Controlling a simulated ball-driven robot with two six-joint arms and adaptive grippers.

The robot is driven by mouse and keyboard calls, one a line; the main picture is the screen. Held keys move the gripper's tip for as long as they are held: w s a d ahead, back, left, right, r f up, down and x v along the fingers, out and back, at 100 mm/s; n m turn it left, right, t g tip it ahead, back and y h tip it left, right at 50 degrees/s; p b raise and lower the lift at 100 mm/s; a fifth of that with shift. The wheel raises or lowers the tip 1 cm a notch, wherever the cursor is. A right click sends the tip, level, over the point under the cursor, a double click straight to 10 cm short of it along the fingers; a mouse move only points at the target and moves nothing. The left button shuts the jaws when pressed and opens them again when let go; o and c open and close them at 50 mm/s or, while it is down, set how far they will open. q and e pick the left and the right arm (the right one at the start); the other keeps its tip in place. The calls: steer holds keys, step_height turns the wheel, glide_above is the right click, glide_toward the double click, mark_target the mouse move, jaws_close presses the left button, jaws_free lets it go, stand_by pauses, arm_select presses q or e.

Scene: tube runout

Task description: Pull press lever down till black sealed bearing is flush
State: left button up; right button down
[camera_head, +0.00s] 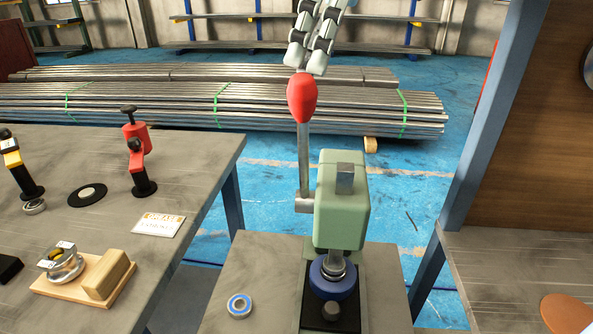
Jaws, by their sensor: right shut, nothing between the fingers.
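The green press (342,205) stands on the small grey table in the middle. Its press lever (304,155) is upright, topped by a red knob (302,98). My right gripper (306,70) comes in from the top, its two segmented fingers shut with nothing between them. The fingertips point down at the top of the red knob; I cannot tell whether they touch it. A dark blue ring (331,284) sits under the ram on the press base. I cannot make out a black sealed bearing there. My left gripper is out of view.
A blue-sealed bearing (239,306) lies on the press table (240,270). A blue post (490,120) rises at right.

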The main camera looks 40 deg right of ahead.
steer(key=shift+s+a+f, duration=0.55)
steer(key=shift+s+a, duration=0.05)
steer(key=shift+a, duration=0.1)
steer(key=w+d, duration=0.1)
steer(key=w+d+r, duration=0.1)
steer(key=d, duration=0.1)
steer(key=shift+w+d, duration=0.1)
steer(key=shift+w, duration=0.15)
stand_by(0.4)
steer(key=v, duration=1.2)
steer(key=shift+r, duration=0.1)
